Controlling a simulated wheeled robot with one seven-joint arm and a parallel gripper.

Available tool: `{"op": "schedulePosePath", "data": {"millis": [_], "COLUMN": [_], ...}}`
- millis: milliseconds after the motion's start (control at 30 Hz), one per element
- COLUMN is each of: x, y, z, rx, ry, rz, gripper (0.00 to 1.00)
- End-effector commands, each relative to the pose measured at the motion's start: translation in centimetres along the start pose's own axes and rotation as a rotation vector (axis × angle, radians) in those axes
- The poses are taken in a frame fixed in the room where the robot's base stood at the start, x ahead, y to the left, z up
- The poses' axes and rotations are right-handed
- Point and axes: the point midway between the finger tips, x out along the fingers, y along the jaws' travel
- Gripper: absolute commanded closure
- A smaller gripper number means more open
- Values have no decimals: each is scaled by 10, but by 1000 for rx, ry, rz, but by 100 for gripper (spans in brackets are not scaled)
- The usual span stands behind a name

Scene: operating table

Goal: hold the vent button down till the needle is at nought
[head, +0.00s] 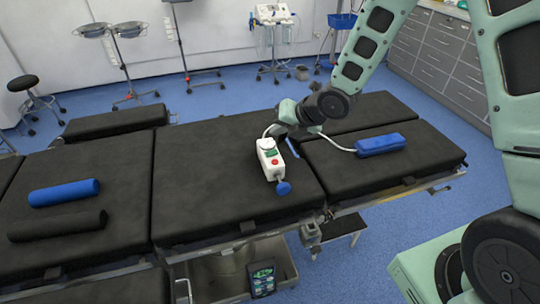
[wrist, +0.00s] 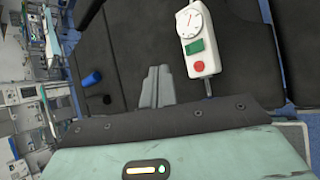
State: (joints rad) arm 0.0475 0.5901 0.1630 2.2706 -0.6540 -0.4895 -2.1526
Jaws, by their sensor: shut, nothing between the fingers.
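A white gauge unit (head: 268,158) lies on the black table pad. In the wrist view the unit (wrist: 200,66) shows a round dial (wrist: 191,24), a green rectangle (wrist: 194,46) and a round red button (wrist: 198,68). The needle is too small to read, and no label shows which control is the vent button. My gripper (wrist: 157,72) is shut and empty, left of the unit in the wrist view and apart from the red button. In the head view my arm's end hangs just beyond the unit; its fingertips are hard to make out there.
A blue bulb (head: 283,188) sits at the unit's near end. A pale hose (head: 338,146) runs to a blue cuff (head: 380,144) on the right pad. A blue roll (head: 64,192) and a black roll (head: 57,226) lie at left. The middle pad's near-left area is clear.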

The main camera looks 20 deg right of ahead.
Motion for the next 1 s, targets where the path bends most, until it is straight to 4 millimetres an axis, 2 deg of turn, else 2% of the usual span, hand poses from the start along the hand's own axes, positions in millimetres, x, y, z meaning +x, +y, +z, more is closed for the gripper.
{"op": "schedulePosePath", "data": {"millis": [167,633,1000], "x": [3,6,36], "y": [-4,-7,-28], "z": [4,1,-18], "rx": [-68,-68,-67], "ry": [-9,-8,-8], "rz": [19,19,19], "gripper": [100,100,100]}}
